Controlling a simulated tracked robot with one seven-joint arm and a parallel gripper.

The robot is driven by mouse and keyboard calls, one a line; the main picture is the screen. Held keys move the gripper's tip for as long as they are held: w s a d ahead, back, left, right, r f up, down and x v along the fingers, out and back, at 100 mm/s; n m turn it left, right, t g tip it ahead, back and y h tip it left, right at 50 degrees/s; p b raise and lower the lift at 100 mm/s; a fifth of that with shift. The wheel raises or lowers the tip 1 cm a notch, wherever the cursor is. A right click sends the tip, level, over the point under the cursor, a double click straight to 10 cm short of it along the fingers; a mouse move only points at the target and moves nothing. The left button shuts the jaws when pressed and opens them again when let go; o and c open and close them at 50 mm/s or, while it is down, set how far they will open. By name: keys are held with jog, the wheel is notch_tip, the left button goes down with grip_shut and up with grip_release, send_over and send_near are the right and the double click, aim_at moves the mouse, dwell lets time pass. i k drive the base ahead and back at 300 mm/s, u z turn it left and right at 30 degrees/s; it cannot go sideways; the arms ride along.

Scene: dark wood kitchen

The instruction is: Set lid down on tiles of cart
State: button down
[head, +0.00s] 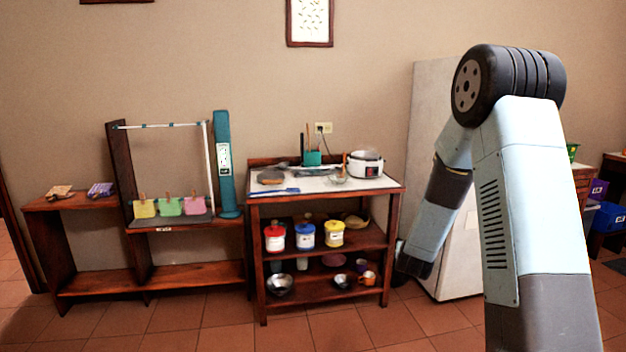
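The wooden cart (394,192) stands against the wall at the middle, with a pale tiled top (320,187). A white cooker (364,165) is at the top's right end. A round wire or glass piece (338,179) lies left of it; I cannot tell whether it is a lid. A dark flat piece (271,177) lies at the left. No lid can be made out for sure. My arm bends down right of the cart. My gripper (400,252) is a small dark shape at its end, mostly hidden; its fingers and any load cannot be made out.
A blue utensil (274,192) lies along the tiles' front left edge, and a teal holder (313,158) stands at the back. Tubs (305,235) and bowls (280,284) fill the lower shelves. A pale fridge (428,100) stands right. The front middle tiles are clear.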

aim_at(306, 183)
jog(key=i, duration=1.6)
jog(key=z, duration=0.05)
